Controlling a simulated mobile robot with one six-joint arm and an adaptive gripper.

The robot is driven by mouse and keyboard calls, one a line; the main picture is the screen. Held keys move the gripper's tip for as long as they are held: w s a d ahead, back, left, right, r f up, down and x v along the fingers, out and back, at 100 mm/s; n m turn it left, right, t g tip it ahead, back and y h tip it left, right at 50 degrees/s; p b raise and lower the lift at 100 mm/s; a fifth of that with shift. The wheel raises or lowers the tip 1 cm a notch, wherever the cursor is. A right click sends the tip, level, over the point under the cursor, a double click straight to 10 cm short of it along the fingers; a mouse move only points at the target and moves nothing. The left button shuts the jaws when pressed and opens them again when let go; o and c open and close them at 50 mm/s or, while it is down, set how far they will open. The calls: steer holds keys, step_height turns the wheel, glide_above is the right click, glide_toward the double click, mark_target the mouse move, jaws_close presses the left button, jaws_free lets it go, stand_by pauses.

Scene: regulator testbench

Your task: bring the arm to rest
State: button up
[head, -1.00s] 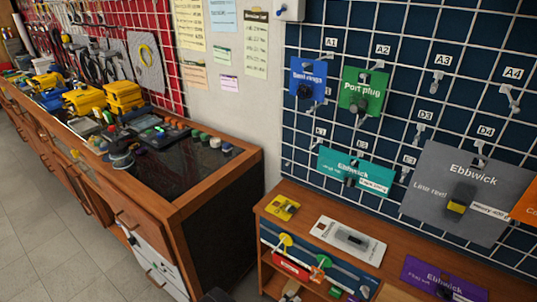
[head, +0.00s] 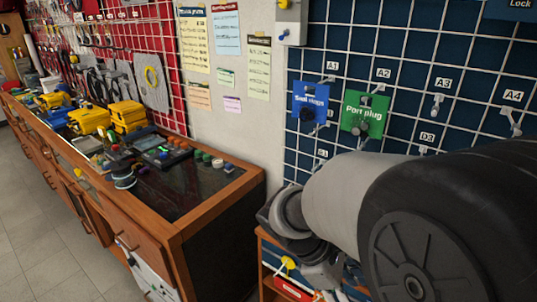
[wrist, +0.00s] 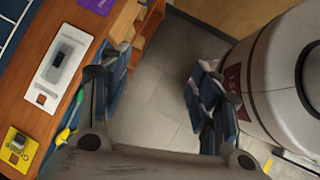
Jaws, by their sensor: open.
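My arm (head: 440,225) fills the lower right of the head view, its grey and black links stretched in front of the small wooden bench and the dark pegboard. My gripper (wrist: 152,88) shows in the wrist view with its two dark fingers wide apart. Only grey floor shows between the fingers, and nothing is held. The wooden bench top (wrist: 85,22) lies to the left of the fingers in the wrist view. The fingertips cannot be made out clearly in the head view.
A white card with a grey device (wrist: 62,62) and a yellow card (wrist: 17,148) lie on the bench. Blue (head: 311,101) and green (head: 364,114) packets hang on the pegboard. A long workbench (head: 215,205) with yellow boxes (head: 128,117) stands left. The floor at far left is clear.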

steer(key=s+a+r+m+t+y, duration=0.3)
steer(key=s+r+m+t+y, duration=0.3)
steer(key=s+m, duration=0.6)
steer(key=shift+r+m+y, duration=0.6)
steer(key=shift+r+m, duration=0.2)
steer(key=shift+r, duration=0.55)
